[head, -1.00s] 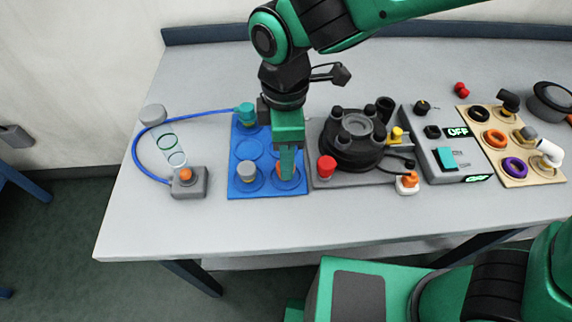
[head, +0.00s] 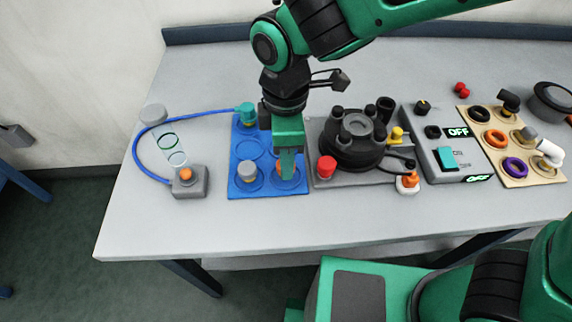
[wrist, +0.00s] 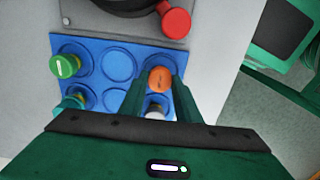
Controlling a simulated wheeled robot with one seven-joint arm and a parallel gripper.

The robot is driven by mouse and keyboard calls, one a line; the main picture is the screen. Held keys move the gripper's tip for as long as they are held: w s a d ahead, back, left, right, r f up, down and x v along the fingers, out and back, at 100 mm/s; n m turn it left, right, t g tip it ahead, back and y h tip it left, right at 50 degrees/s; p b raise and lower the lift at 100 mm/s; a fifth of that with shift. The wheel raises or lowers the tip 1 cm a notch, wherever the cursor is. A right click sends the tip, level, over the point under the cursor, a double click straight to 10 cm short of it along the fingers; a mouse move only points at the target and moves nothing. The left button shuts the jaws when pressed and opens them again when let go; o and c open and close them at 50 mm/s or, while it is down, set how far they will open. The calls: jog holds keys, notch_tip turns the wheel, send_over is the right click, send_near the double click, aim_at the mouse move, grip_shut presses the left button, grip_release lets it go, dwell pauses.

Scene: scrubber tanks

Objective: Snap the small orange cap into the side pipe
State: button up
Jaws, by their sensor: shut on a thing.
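The small orange cap (wrist: 160,80) is between the two fingers of my gripper (wrist: 170,95) in the wrist view. My gripper (head: 287,168) is shut on it at the front right well of the blue tray (head: 238,188). In the head view the finger covers most of the cap, and I cannot tell whether it is clear of the tray. The black round tank unit (head: 352,150) stands right of the tray, with several stubs around it. Which of its openings is the side pipe is unclear.
The tray also holds a grey cap (head: 248,171), a teal cap (head: 245,112) and a green cap (wrist: 65,65). A red knob (head: 327,166) stands close right of my gripper. A grey control box (head: 445,165) is farther right. The table's front strip is clear.

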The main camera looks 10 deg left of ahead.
jog(key=shift+r, duration=2.45)
